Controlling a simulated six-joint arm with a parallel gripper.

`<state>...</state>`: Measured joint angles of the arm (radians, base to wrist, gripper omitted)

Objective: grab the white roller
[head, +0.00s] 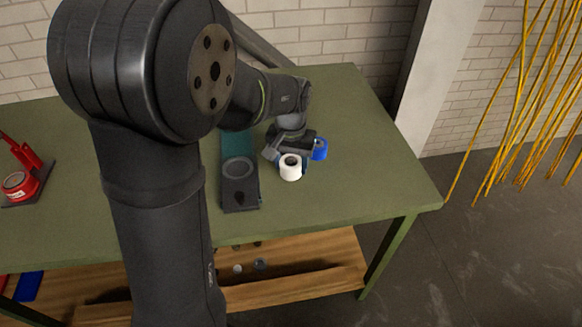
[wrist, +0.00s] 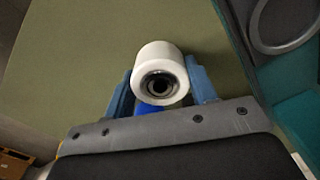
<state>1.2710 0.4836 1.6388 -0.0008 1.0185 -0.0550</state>
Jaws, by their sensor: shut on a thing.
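The white roller (head: 291,167) is near the right part of the green table in the head view. In the wrist view the white roller (wrist: 160,72) sits between the two blue fingers, its dark metal bore facing the camera. My gripper (wrist: 160,85) is shut on the roller, with a finger at each side of it. In the head view my gripper (head: 290,158) is low over the table. I cannot tell whether the roller touches the tabletop. A blue roller (head: 320,149) is just behind and right of the white one; a bit of blue (wrist: 149,110) shows under it in the wrist view.
A dark and teal device with a round ring (head: 240,190) lies left of the roller. A red tool (head: 22,178) stands on the table (head: 345,195) at far left. The table's right front area is clear. A wooden lower shelf (head: 300,285) holds small parts. Yellow stalks (head: 530,110) stand at right.

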